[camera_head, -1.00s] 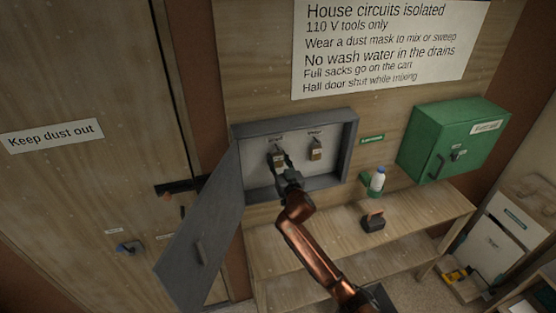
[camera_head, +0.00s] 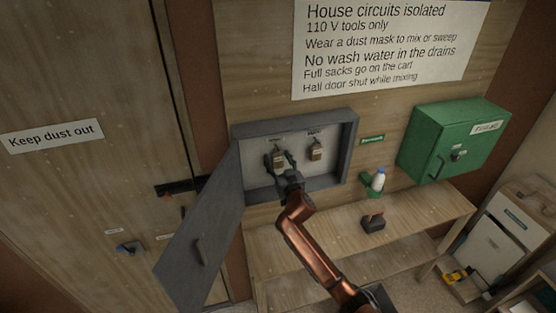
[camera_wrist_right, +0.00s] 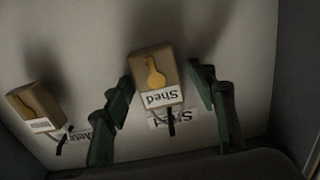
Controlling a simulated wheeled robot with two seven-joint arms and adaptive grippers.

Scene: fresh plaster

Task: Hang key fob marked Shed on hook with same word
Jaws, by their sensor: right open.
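The tan key fob marked Shed (camera_head: 279,157) hangs inside the open grey wall cabinet (camera_head: 351,150), under the left label. In the right wrist view the fob (camera_wrist_right: 153,72) shows a yellow key shape and the word Shed upside down. The black hook (camera_wrist_right: 171,124) is at its label end, beside the wall label Shed (camera_wrist_right: 172,119). My right gripper (camera_head: 280,163) is open. In the wrist view its green fingers stand apart on either side of the fob, with gaps showing. My left gripper is not in view.
A second tan fob (camera_head: 316,150) hangs on the other hook, to the right. The cabinet door (camera_head: 203,240) stands open at the left. A bottle (camera_head: 377,180) and a dark block (camera_head: 373,222) are by the bench (camera_head: 425,212). A green box (camera_head: 450,135) is on the wall.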

